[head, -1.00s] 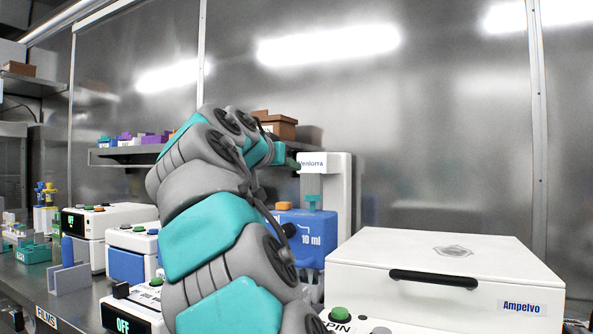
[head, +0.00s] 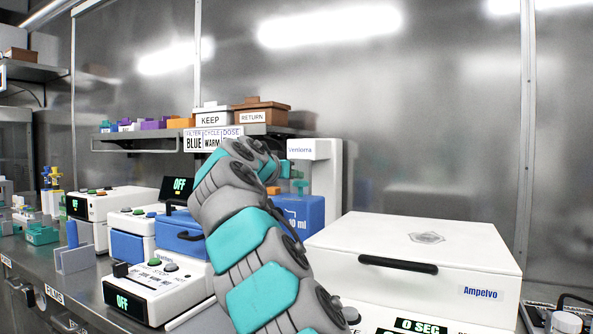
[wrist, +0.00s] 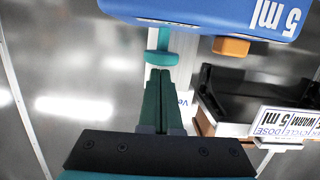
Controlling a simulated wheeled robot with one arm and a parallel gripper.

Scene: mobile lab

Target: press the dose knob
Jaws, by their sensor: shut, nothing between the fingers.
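The white Veniorra dispenser (head: 326,178) stands at the back wall with a blue block (head: 312,212) in front. A teal T-shaped knob (head: 300,188) shows above the block; it also shows in the wrist view (wrist: 158,58). In the wrist view an orange knob (wrist: 231,46) is on the blue block, whose face reads 5 ml upside down. No label shows which knob is the dose knob. My gripper (wrist: 160,74) is shut and empty, its fingertips close to the teal knob; I cannot tell whether they touch. My arm hides part of the block in the head view.
The white Ampelvo box (head: 415,250) stands to the right with a dark handle. White devices with buttons (head: 155,285) fill the bench at the left. A shelf (head: 140,147) behind holds KEEP (head: 212,119) and RETURN (head: 262,114) boxes; cards (head: 213,138) hang below.

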